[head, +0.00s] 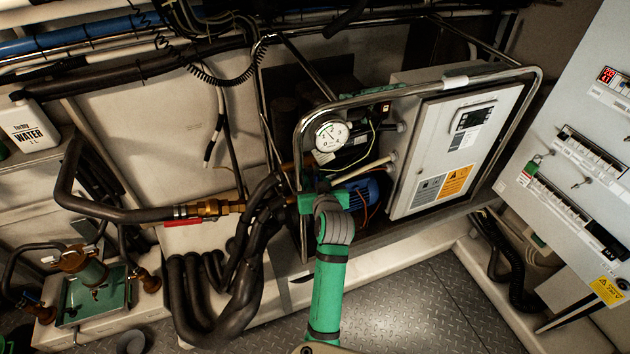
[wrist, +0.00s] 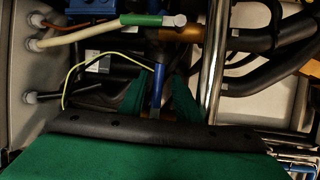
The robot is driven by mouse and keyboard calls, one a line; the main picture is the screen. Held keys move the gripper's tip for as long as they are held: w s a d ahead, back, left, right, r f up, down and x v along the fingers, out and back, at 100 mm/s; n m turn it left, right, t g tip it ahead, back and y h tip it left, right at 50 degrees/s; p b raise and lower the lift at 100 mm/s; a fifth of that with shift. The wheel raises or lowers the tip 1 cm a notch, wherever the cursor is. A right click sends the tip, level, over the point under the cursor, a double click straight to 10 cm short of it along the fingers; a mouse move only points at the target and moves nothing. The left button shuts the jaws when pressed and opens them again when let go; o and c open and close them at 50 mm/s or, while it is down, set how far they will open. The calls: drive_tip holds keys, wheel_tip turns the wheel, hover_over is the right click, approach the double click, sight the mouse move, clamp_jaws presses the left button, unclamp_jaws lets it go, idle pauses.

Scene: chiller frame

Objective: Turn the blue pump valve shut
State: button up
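The blue valve handle (wrist: 158,88) shows in the wrist view as a narrow upright bar between the two green fingers of my gripper (wrist: 157,92). The fingers are apart, with a small gap visible on each side of the handle. The valve body under the handle is mostly hidden by my gripper. In the head view my gripper (head: 318,200) reaches into the metal tube frame, beside the blue pump motor (head: 362,190). The blue handle cannot be made out in the head view, hidden behind my arm and gripper.
A chrome frame tube (wrist: 213,70) runs close right of my gripper. A green sleeve (wrist: 150,20) and black hoses (wrist: 262,40) lie beyond. In the head view a pressure gauge (head: 332,135), a white control box (head: 450,150) and a red-levered valve (head: 183,223) surround the arm.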

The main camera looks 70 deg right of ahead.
drive_tip(key=v, duration=1)
drive_tip(key=shift+a+r, duration=0.2)
drive_tip(key=shift+a, duration=0.15)
